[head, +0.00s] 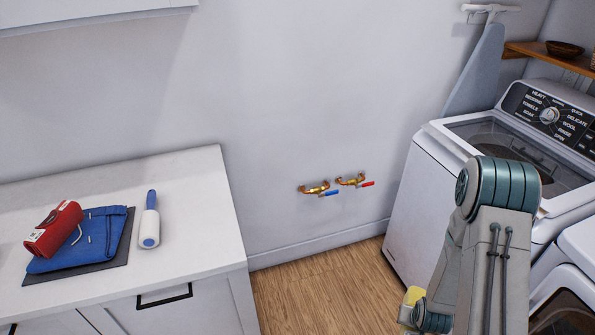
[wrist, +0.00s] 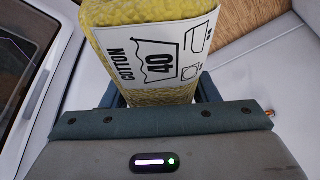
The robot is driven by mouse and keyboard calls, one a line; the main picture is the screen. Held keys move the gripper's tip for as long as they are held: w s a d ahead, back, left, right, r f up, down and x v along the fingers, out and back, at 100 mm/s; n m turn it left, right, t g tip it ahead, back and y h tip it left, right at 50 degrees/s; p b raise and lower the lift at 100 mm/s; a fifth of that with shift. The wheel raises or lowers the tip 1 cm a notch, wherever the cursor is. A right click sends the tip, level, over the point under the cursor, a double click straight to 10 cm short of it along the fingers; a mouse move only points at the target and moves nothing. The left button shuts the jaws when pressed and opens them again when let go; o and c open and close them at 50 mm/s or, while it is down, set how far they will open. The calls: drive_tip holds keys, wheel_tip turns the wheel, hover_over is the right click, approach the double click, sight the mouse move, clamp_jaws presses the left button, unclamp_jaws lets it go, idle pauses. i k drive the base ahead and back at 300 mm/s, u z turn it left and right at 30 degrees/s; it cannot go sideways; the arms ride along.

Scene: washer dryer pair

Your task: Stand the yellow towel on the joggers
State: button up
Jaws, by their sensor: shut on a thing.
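The yellow towel (wrist: 155,22) is rolled or folded, with a white care label reading "COTTON 40". My gripper (wrist: 155,103) is shut on it in the wrist view. In the head view a bit of the yellow towel (head: 413,297) shows low at the right, beside my arm; the gripper itself is mostly hidden there. The joggers (head: 100,225) are blue, folded flat with a drawstring, on a dark mat (head: 80,272) on the white counter at the left. A red rolled towel (head: 54,229) with a white label lies on the left part of the joggers.
A lint roller (head: 150,220) lies right of the joggers on the counter (head: 195,190). A white washer (head: 415,205) stands at the right, close to my arm. Wooden floor (head: 310,290) is open between counter and washer. Valves (head: 335,185) stick out of the wall.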

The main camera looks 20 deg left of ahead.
sight(92, 238)
drive_tip(key=z, duration=1.55)
drive_tip(key=k, duration=2.55)
drive_tip(key=u, duration=1.65)
